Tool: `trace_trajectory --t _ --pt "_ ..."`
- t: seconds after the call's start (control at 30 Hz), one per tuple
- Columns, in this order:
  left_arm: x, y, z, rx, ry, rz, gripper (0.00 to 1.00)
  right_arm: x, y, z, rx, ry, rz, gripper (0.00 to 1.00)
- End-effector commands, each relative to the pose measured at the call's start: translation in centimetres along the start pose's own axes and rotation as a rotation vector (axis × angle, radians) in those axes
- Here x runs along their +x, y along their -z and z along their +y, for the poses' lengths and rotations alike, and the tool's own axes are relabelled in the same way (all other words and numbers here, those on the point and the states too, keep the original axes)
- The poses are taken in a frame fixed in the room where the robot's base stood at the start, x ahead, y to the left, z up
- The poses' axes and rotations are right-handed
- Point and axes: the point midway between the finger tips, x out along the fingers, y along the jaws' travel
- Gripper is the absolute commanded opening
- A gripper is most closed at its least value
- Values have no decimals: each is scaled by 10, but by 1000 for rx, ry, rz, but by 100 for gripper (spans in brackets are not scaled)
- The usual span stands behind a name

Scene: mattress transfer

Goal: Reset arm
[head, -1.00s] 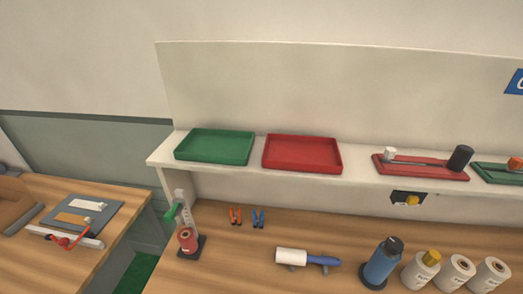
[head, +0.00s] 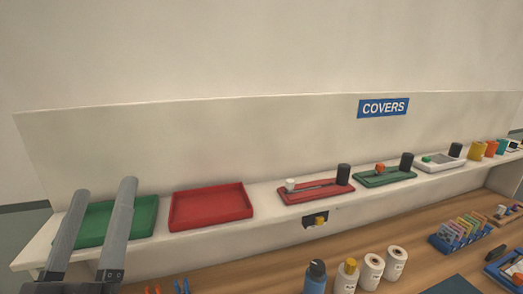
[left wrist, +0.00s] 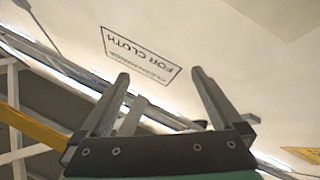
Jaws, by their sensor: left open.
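My left gripper (head: 95,228) stands at the lower left of the head view, its two grey fingers pointing up and spread apart. It appears in front of the green tray (head: 144,220) on the shelf and hides part of it. In the left wrist view the gripper (left wrist: 160,95) is open with nothing between its fingers. Behind the fingers there are a pale surface and a sign (left wrist: 141,53) that reads upside down. My right gripper is not in view.
A red tray (head: 211,207) and smaller red and green trays line the shelf under the COVERS sign (head: 383,107). Bottles, white rolls (head: 371,270) and a blue rack (head: 460,235) stand on the wooden table below.

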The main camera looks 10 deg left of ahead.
Motion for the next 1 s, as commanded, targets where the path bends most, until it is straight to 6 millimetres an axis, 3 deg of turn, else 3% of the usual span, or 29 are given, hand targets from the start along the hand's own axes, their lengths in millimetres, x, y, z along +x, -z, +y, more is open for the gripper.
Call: trace_trajectory --t 0.03,0.2,0.3,0.33,0.57,0.8,1.0 --pt "8 27 19 -12 -46 52 100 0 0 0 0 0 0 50" --pt "15 106 79 28 -214 186 100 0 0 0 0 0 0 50" --pt "10 92 93 224 -270 149 100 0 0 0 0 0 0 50" --pt "27 114 102 215 -268 152 100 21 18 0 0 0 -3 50" --pt "81 182 131 211 -265 149 100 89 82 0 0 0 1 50" --pt "146 263 166 210 -264 149 100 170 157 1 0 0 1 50" --pt "169 293 179 210 -263 148 100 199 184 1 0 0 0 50"
